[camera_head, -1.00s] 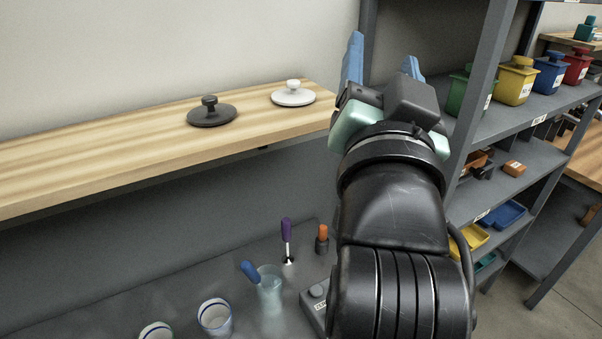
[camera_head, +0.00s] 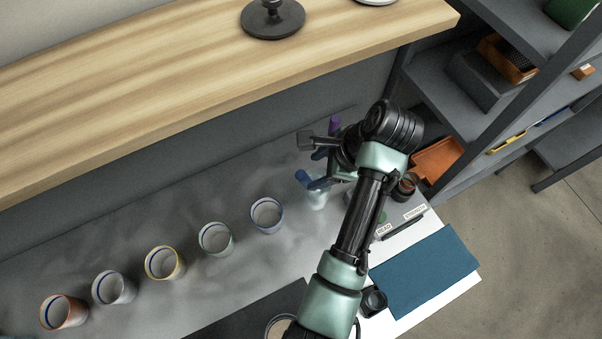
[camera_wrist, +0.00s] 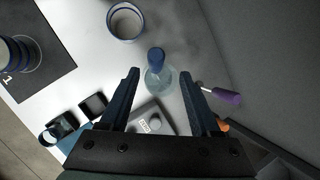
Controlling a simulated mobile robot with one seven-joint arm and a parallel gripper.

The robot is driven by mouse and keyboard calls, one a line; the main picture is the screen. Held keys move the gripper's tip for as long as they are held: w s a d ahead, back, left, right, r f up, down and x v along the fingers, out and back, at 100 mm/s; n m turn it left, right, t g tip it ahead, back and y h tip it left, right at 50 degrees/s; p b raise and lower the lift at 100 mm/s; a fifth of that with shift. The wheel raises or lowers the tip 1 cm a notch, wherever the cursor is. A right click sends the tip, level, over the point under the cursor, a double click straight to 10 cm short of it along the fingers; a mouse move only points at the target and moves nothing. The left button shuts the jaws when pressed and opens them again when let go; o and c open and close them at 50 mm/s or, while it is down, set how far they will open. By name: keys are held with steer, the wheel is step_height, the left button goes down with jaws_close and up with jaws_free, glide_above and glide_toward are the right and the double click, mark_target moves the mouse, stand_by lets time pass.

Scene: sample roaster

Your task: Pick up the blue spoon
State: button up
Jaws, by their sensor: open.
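The blue spoon (camera_wrist: 155,56) stands in a clear glass (camera_wrist: 160,79); in the wrist view its blue handle end points up toward the camera. Its lower part is hard to make out inside the glass. My gripper (camera_wrist: 160,74) is open and empty above the glass, with one dark blue finger on each side of the handle, apart from it. In the head view my gripper (camera_head: 314,169) is over the glass (camera_head: 316,198); its blue fingers make the spoon hard to tell apart there.
A blue-rimmed cup (camera_head: 266,215) is nearest in a row of several cups. A grey device with a button (camera_wrist: 150,118) is beside the glass. A wooden shelf (camera_head: 150,90) overhangs the back.

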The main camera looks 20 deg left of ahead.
steer(key=x, duration=0.5)
steer(key=shift+d, duration=0.1)
steer(key=shift+p+x, duration=0.55)
steer(key=shift+x, duration=2.1)
steer(key=shift+s+d, duration=0.1)
steer(key=shift+s, duration=0.15)
jaws_close()
